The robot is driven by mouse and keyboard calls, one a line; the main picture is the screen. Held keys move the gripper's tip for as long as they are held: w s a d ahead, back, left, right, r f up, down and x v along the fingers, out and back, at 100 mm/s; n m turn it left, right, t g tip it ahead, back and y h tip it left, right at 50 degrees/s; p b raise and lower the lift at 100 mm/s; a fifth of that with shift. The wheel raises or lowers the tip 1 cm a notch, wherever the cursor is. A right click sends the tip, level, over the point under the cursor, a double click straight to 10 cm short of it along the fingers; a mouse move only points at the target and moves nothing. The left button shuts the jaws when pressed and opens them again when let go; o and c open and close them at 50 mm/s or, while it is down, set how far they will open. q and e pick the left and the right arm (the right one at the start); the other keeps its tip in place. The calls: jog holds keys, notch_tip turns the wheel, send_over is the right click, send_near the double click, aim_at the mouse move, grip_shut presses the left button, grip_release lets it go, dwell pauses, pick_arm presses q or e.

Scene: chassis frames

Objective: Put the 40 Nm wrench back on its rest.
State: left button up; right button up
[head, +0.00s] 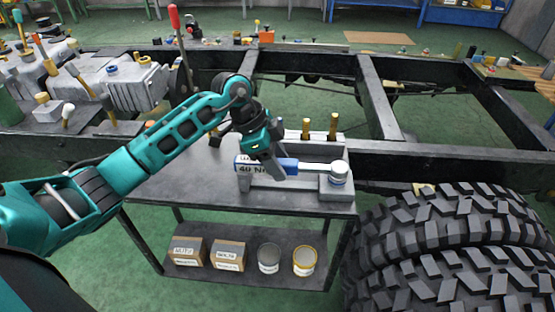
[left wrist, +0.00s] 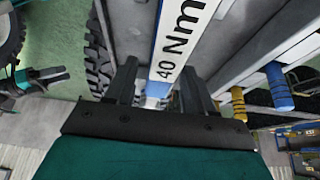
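The 40 Nm wrench has a blue handle (head: 289,166), a bright shaft and a round head (head: 338,173). It lies level along the grey rest (head: 290,194) on the cart, its head over the right block. I cannot tell if it is fully seated. A white "40 Nm" label (head: 251,168) shows at the handle's left part. The label (left wrist: 180,40) also shows large in the left wrist view. My left gripper (head: 270,168) points down at the handle. Its fingers (left wrist: 160,82) stand apart on either side, with a gap seemingly visible.
The rest stands on a dark cart top (head: 190,180); brass-coloured posts (head: 333,126) rise behind it. Boxes (head: 187,251) and tins (head: 304,260) sit on the lower shelf. Big tyres (head: 450,240) stand close on the right. The chassis frame (head: 390,150) runs behind.

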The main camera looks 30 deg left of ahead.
pick_arm(q)
jog(key=shift+o, duration=0.3)
pick_arm(e)
jog(key=shift+f, duration=0.15)
pick_arm(q)
jog(key=shift+a+r, duration=0.1)
jog(key=shift+r, duration=0.05)
jog(key=p+v, duration=0.1)
jog(key=v, duration=1)
jog(key=shift+r, duration=0.35)
pick_arm(e)
jog(key=shift+s+d+r, duration=0.25)
jog(key=shift+d, duration=0.1)
